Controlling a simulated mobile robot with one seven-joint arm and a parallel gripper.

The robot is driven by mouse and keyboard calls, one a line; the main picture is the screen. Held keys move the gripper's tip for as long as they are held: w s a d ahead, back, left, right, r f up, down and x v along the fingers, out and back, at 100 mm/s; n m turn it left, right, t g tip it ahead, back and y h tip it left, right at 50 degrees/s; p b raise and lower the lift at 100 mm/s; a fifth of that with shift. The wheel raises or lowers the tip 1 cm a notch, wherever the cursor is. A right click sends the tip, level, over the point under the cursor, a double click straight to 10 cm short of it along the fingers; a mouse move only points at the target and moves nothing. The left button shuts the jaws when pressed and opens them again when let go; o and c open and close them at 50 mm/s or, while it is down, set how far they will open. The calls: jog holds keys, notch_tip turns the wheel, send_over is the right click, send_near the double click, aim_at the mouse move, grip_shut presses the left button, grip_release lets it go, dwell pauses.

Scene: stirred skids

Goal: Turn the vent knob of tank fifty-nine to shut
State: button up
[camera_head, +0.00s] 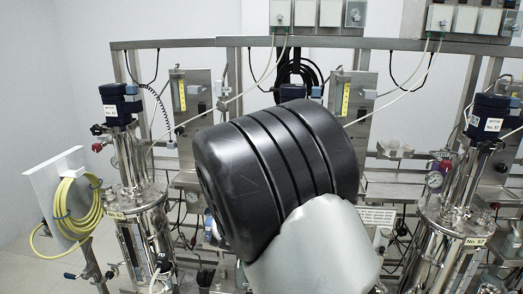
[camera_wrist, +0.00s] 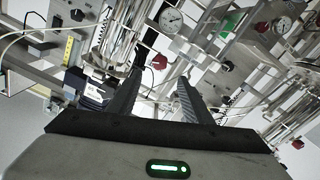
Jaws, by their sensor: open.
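My gripper (camera_wrist: 160,78) is open and empty, with its two dark fingers apart in the wrist view. A red knob (camera_wrist: 158,62) shows in the gap just beyond the fingertips; I cannot tell how far off it is. No label reading fifty-nine is legible, so I cannot tell which knob belongs to that tank. In the head view, the right tank (camera_head: 447,245) is marked No. 57, with a red knob (camera_head: 445,165) by its gauge. The left tank (camera_head: 145,235) has a tag too small to read. My dark arm hides the middle of the rig and my gripper there.
In the head view, a yellow hose coil (camera_head: 78,207) hangs on a white panel at left. Steel rails and cables cross behind.

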jog(key=w, duration=1.1)
jog(key=w+p, duration=0.1)
jog(key=w, duration=0.4)
jog(key=shift+w+d, duration=0.25)
jog(key=shift+d, duration=0.1)
jog(key=shift+c, duration=0.5)
jog(key=c, duration=1)
